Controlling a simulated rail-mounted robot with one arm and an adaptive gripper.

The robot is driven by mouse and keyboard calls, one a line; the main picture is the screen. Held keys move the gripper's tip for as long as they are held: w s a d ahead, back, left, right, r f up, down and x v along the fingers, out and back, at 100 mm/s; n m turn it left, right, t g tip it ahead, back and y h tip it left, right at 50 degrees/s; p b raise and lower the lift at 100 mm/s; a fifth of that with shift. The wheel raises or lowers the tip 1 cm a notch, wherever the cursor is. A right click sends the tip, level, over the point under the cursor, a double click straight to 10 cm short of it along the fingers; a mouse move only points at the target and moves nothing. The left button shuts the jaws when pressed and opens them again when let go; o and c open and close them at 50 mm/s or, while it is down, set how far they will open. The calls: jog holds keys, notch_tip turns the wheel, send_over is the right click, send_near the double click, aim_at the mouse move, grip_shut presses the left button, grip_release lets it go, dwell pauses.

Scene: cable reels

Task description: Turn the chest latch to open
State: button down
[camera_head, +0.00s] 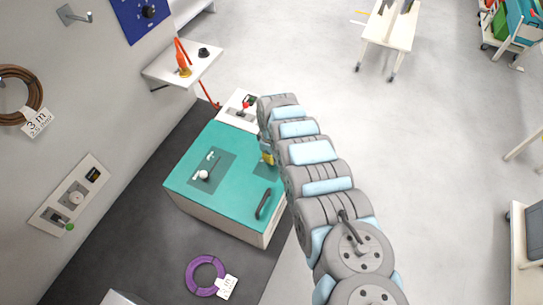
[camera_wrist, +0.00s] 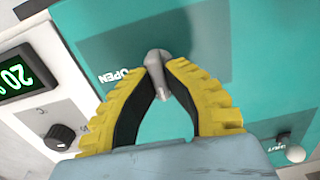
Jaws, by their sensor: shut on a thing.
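The chest (camera_head: 218,170) has a teal lid and pale sides and stands on the dark floor area in the head view. My gripper (camera_head: 268,158) reaches down at the lid's right side, partly hidden by my arm. In the wrist view my gripper (camera_wrist: 157,92) has yellow-backed black fingers closed around the grey chest latch (camera_wrist: 155,60). The word OPEN is printed on the teal surface just left of the latch. The latch's lower end shows between the fingertips. In the head view the latch is hidden or too small to make out.
A dark handle (camera_head: 263,204) stands on the lid near its front right. A white-knobbed lever (camera_head: 203,174) is on a darker lid panel. A white unit with a display (camera_wrist: 25,76) and a black dial (camera_wrist: 59,137) is beside the lid. A purple coil (camera_head: 204,276) lies in front.

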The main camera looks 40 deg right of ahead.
jog(key=m, duration=0.4)
jog(key=shift+w, duration=0.15)
jog(key=m+b, duration=0.1)
jog(key=m, duration=0.1)
jog(key=shift+f+m, duration=0.15)
jog(key=shift+m, duration=0.25)
jog(key=shift+m+b, duration=0.4)
jog(key=shift+m, duration=0.4)
jog(key=m+b, duration=0.2)
jog(key=m, duration=0.2)
jog(key=shift+d+m, duration=0.15)
jog(key=shift+m, duration=0.15)
jog(key=m, duration=0.2)
jog(key=m+b, duration=0.1)
jog(key=m, duration=0.1)
jog(key=shift+s+m, duration=0.2)
jog(key=shift+m, duration=0.1)
jog(key=shift+d, duration=0.1)
